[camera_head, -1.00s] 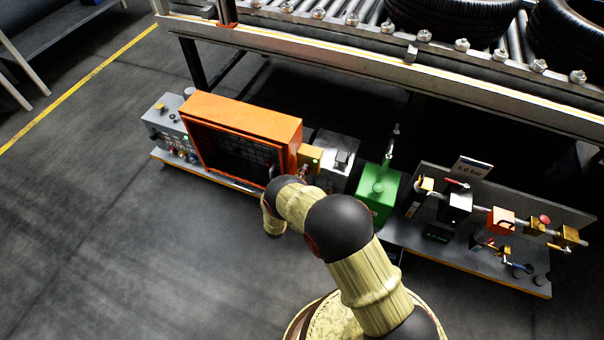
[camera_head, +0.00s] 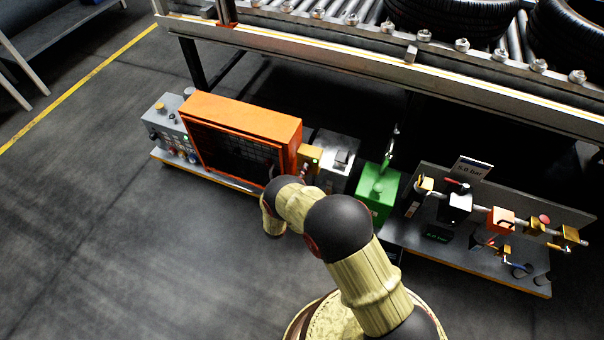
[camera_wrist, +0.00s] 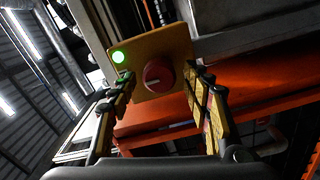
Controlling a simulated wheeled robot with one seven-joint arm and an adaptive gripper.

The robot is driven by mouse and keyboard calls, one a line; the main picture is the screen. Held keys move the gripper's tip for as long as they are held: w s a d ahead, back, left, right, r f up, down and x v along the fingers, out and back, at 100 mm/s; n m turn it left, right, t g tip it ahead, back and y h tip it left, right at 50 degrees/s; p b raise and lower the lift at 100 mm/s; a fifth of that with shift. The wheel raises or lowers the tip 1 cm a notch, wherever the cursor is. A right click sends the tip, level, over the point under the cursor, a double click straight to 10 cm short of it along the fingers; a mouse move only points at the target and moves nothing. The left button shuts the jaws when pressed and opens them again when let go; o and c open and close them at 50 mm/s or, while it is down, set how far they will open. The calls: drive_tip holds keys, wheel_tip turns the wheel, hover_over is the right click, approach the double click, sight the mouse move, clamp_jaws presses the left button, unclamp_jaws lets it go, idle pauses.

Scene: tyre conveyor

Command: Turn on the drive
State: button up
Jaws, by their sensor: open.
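A pale mark on the knob lies nearly level in the wrist view. My gripper (camera_wrist: 162,80) is open, with one finger on each side of the knob. I cannot tell whether either finger touches it.
The orange mesh-fronted cage (camera_head: 240,120) stands left of the box, with a grey control unit (camera_head: 168,125) beyond it. A green unit (camera_head: 378,190) and a valve panel (camera_head: 490,220) stand to the right. The conveyor (camera_head: 400,65) with tyres overhangs them. Floor in front is clear.

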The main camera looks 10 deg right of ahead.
drive_tip(key=v, duration=1.1)
drive_tip(key=shift+s+a, duration=0.2)
drive_tip(key=shift+s, duration=0.15)
